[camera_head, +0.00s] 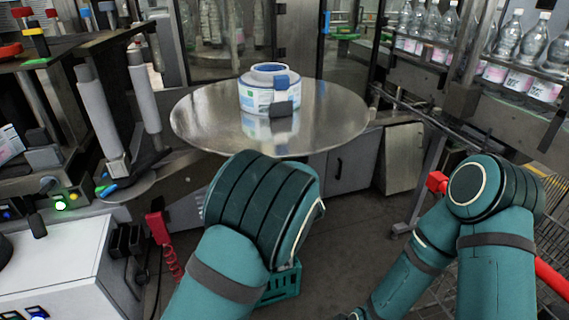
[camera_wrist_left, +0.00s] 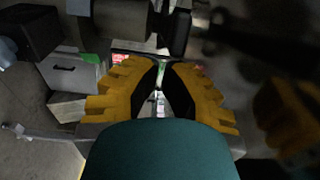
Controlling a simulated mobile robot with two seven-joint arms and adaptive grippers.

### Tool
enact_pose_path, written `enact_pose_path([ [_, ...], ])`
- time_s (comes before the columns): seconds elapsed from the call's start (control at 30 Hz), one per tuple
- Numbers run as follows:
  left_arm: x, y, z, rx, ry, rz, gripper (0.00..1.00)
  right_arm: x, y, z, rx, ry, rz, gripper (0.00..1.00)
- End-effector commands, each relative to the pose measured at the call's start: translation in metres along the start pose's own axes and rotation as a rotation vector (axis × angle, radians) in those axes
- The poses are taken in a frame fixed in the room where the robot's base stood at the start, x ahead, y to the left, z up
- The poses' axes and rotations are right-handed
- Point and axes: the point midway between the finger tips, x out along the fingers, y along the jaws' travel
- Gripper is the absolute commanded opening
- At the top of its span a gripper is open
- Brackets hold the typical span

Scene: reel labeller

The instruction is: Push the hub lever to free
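A white and blue label reel (camera_head: 262,92) sits on a round metal table (camera_head: 200,118). A blue piece (camera_head: 287,81) shows at its hub; I cannot tell whether this is the hub lever. A dark grey block (camera_head: 281,109) stands at the reel's front. My left arm rises in front of the table in the head view, and its gripper is hidden there. In the left wrist view my left gripper (camera_wrist_left: 160,68) has its fingers close together with a narrow gap and nothing clearly held. A dim yellow shape at the right of that view may be my right gripper (camera_wrist_left: 285,125).
A machine with pale rollers (camera_head: 98,110) stands left of the table. Bottles (camera_head: 508,40) line a conveyor at the right. A green crate (camera_head: 284,283) is on the floor beyond my left arm. A grey cabinet (camera_wrist_left: 72,75) shows in the wrist view.

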Motion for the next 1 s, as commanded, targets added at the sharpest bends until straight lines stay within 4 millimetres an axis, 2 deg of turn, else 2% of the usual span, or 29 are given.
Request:
enact_pose_path([
  [0.17, 0.000, -0.001, 0.003, 0.001, -0.001, 0.000, 0.00, -0.003, -0.001, 0.000, 0.000, 0.000, 0.000, 0.00],
  [0.33, 0.002, -0.003, 0.021, 0.003, -0.002, 0.001, 0.00, -0.018, -0.007, 0.001, 0.001, -0.007, 0.000, 0.00],
  [0.5, 0.005, -0.001, 0.035, 0.001, -0.002, 0.001, 0.00, -0.023, -0.009, 0.002, 0.002, -0.011, -0.001, 0.00],
  [1.0, 0.005, 0.000, 0.037, 0.000, -0.001, 0.000, 0.00, -0.022, -0.008, 0.002, 0.002, -0.011, -0.001, 0.00],
])
